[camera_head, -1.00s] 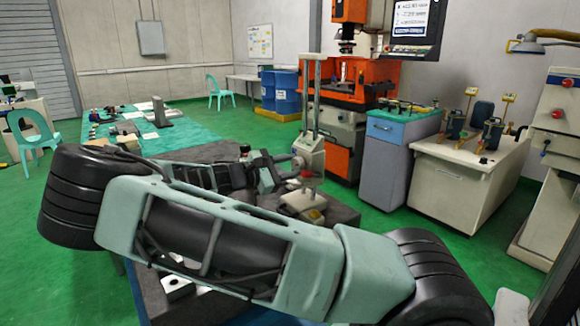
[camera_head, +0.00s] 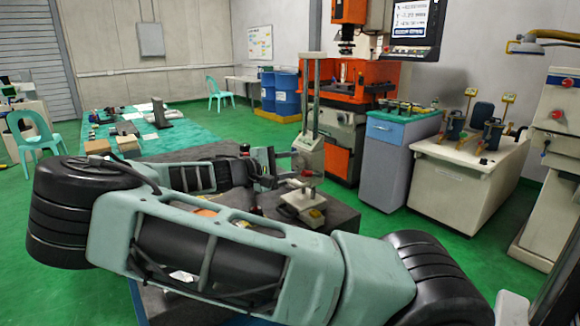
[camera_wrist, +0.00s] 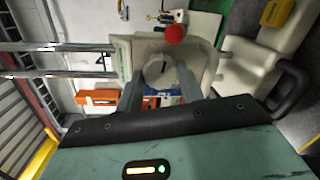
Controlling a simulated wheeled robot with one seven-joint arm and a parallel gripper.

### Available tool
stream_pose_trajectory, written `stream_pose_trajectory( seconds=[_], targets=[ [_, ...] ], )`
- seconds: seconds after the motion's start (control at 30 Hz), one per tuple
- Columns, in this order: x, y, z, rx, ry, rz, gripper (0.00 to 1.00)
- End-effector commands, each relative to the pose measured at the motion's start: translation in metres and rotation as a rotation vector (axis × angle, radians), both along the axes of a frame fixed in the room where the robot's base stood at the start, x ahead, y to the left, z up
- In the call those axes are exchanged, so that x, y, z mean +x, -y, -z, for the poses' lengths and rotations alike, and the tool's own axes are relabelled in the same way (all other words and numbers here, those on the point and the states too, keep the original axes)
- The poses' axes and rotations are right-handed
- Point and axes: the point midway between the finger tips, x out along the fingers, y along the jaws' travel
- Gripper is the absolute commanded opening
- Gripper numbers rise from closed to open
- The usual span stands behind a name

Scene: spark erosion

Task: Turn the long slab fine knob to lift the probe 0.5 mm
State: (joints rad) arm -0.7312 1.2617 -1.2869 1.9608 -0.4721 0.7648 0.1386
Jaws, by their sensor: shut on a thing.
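The probe stand (camera_head: 309,150) rises from the dark slab, with two tall bright columns and a pale carriage; its body also shows in the wrist view (camera_wrist: 205,60). A round grey knob (camera_wrist: 159,72) with a line across its face is on the pale body. My gripper (camera_wrist: 160,78) has one finger on each side of this knob and is shut on it. In the head view my gripper (camera_head: 284,165) meets the left side of the stand, and the fingertips and knob are too small to judge there. I cannot make out the probe tip.
A red knob (camera_wrist: 175,34) sits close beside the gripped knob. My arm hides much of the slab. A blue-grey cabinet (camera_head: 387,160) stands to the right.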

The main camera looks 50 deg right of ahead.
Motion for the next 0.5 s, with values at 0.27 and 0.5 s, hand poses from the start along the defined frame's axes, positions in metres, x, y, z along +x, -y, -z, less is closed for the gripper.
stream_pose_trajectory(
  seconds=[0.27,0.5],
  targets=[
    [0.0002,-0.0007,0.0010,-0.001,0.012,-0.001,0.14],
    [0.0003,-0.0006,0.0010,-0.001,0.012,-0.001,0.46]
  ],
)
